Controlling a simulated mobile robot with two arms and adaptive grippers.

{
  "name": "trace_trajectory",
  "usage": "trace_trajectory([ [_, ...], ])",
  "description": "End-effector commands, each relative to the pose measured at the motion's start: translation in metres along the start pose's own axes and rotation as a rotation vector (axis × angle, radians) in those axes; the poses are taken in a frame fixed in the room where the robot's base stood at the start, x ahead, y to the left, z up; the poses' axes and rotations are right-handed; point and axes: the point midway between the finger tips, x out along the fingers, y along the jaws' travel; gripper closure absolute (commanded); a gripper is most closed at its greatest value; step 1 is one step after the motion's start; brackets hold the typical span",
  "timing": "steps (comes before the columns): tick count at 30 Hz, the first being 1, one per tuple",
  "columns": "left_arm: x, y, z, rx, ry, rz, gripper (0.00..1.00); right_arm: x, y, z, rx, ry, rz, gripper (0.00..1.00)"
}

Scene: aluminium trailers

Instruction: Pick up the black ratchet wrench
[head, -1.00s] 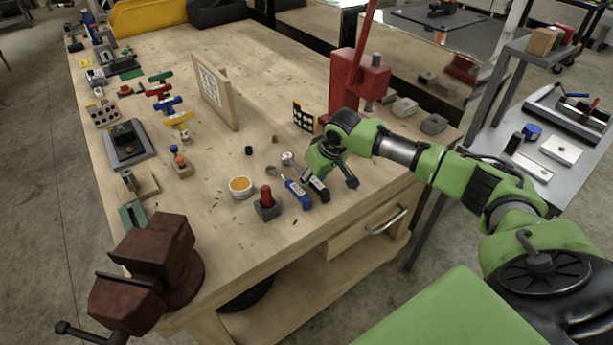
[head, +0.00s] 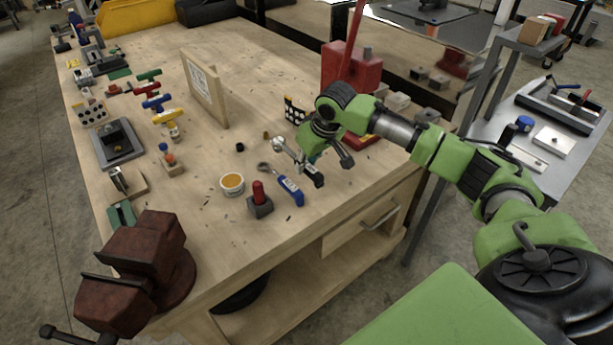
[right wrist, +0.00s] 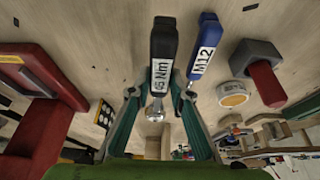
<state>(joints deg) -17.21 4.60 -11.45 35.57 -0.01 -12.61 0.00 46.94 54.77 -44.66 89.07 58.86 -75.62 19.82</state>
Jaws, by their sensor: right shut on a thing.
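The black ratchet wrench has a black handle (head: 313,176) and a silver head (head: 279,144). In the right wrist view its handle (right wrist: 163,50) bears a white "45 Nm" label, and the silver head lies towards my fingers. My right gripper (head: 302,158) is shut on the wrench and holds it slightly above the wooden bench. In the right wrist view the green fingers (right wrist: 158,97) stand on both sides of it; the exact contact is hard to see. My left gripper is not in view.
A blue M12 wrench (head: 290,190) lies close beside the black one. A red-handled block (head: 259,201) and an orange-filled round tin (head: 232,184) stand to the left. A red press (head: 345,72) stands behind my gripper. A rusty vise (head: 140,265) is at the front left.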

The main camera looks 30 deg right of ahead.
Motion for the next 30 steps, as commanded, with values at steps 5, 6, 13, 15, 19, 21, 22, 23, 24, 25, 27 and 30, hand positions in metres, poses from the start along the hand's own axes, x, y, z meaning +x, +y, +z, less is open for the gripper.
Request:
trace_trajectory([
  [5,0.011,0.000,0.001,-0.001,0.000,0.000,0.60,-0.042,-0.040,-0.009,-0.009,0.009,-0.006,1.00],
  [6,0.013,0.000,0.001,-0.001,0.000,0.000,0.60,-0.052,-0.047,-0.012,-0.008,0.010,-0.007,1.00],
  [13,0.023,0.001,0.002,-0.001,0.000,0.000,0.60,-0.081,-0.100,-0.008,-0.007,0.006,-0.006,1.00],
  [15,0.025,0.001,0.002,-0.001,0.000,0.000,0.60,-0.087,-0.111,-0.007,-0.007,0.004,-0.005,1.00],
  [19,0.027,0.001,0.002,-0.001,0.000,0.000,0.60,-0.095,-0.126,-0.006,-0.004,0.004,-0.005,1.00],
  [21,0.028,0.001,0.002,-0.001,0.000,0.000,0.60,-0.098,-0.130,-0.005,-0.004,0.002,-0.003,1.00],
  [22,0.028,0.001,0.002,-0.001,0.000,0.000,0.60,-0.099,-0.132,-0.005,-0.003,0.002,-0.003,1.00],
  [23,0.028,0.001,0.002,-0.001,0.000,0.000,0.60,-0.099,-0.133,-0.005,-0.002,0.002,-0.003,1.00],
  [24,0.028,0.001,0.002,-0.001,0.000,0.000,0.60,-0.100,-0.134,-0.005,-0.002,0.002,-0.003,1.00],
  [25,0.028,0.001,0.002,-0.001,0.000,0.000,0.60,-0.101,-0.134,-0.005,-0.002,0.002,-0.003,1.00],
  [27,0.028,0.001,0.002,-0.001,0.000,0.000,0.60,-0.101,-0.135,-0.005,-0.002,0.001,-0.003,1.00],
  [30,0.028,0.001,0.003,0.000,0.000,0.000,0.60,-0.101,-0.135,-0.005,-0.002,0.001,-0.003,1.00],
])
